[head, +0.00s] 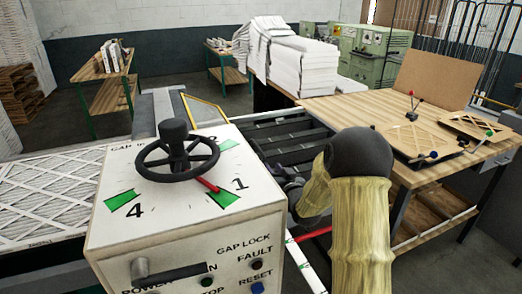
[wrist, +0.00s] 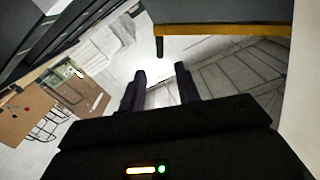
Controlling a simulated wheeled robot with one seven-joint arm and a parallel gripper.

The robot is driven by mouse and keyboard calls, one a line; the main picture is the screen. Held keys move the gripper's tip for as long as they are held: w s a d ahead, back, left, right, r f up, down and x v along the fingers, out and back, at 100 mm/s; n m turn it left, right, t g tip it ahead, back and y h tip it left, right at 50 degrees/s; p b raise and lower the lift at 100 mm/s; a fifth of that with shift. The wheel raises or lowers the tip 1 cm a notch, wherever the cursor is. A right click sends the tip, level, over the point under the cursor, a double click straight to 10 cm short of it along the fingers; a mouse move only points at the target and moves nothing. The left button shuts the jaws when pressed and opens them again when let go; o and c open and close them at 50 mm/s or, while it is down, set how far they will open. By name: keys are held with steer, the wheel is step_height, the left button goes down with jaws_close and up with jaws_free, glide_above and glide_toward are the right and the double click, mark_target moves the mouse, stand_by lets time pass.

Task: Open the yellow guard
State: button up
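The yellow guard (head: 207,112) shows in the head view as a thin yellow-edged frame behind the control box, partly hidden by the handwheel and box. In the wrist view a yellow-edged dark panel (wrist: 225,29) crosses the top right, with a short dark peg at its left end; it looks like the guard. My gripper (wrist: 162,80) is open, with its two dark fingers apart and nothing between them. The panel is beyond the fingertips, apart from them. In the head view my arm hides most of my gripper, over the dark rollers.
A white control box (head: 180,210) with a black handwheel (head: 177,155) stands in front. Dark rollers (head: 290,140) lie behind it. A wooden workbench (head: 350,110) with boards stands at right, close to my arm. White stacked sheets (head: 300,70) are behind.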

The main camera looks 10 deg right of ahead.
mark_target(264, 156)
steer(key=w+p, duration=0.1)
steer(key=w, duration=0.2)
steer(key=w+a+p, duration=0.1)
steer(key=w, duration=0.3)
steer(key=w+a+p, duration=0.1)
steer(key=w, duration=0.3)
steer(key=shift+a, duration=0.15)
jaws_close()
